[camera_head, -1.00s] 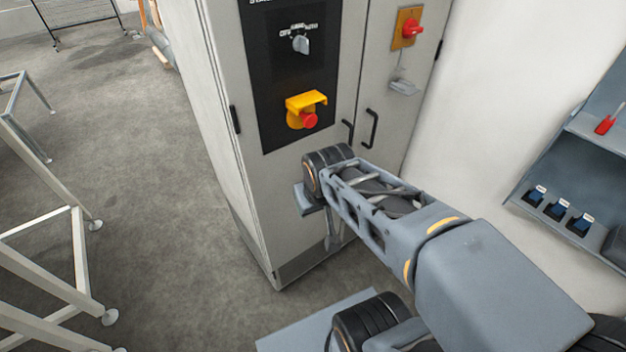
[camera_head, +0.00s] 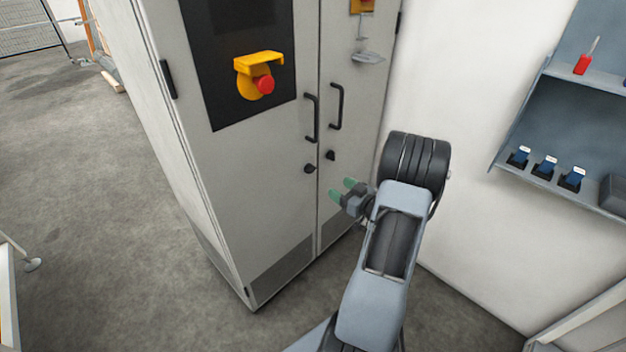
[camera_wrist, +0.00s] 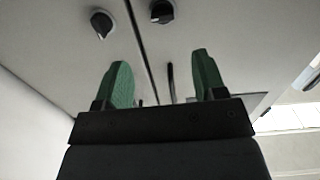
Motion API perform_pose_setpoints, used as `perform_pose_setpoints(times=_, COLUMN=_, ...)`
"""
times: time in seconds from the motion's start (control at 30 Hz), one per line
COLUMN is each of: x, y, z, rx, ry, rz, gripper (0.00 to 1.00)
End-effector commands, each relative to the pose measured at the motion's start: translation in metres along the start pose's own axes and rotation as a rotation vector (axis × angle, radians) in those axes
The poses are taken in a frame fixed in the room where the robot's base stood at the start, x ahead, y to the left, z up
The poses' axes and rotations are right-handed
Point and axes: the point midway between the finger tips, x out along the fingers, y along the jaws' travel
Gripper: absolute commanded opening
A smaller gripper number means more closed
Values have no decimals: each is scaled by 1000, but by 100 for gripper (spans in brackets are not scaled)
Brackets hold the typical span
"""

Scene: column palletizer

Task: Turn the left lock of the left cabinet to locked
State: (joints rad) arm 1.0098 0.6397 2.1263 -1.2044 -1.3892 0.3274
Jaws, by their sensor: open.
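The grey two-door cabinet (camera_head: 270,215) stands ahead in the head view. Its left lock (camera_head: 309,168) is a small black knob on the left door, below that door's handle. The right lock (camera_head: 330,155) is a similar knob across the seam. My gripper (camera_head: 342,189) is open and empty, with green fingers, below and right of the locks, apart from them. In the wrist view my gripper (camera_wrist: 161,72) points at the doors, and two dark knobs show near the top edge on either side of the seam.
Two black door handles (camera_head: 311,118) (camera_head: 336,107) rise above the locks. A red emergency button (camera_head: 265,84) with a yellow guard sits on the black panel. A shelf (camera_head: 545,180) with blue items is on the right wall.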

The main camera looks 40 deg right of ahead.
Motion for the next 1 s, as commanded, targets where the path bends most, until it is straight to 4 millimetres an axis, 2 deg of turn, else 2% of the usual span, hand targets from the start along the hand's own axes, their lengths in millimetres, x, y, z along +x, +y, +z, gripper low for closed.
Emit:
perform_pose_setpoints(times=0.03, x=-3, y=1, z=6, rx=11, ry=16, rz=-8, gripper=64)
perform_pose_setpoints(times=0.17, x=3, y=0, z=8, rx=21, ry=38, rz=-24, gripper=64)
perform_pose_setpoints(times=0.7, x=99, y=-3, z=4, rx=21, ry=39, rz=-26, gripper=64)
perform_pose_setpoints(times=1.0, x=126, y=-3, z=2, rx=22, ry=39, rz=-23, gripper=64)
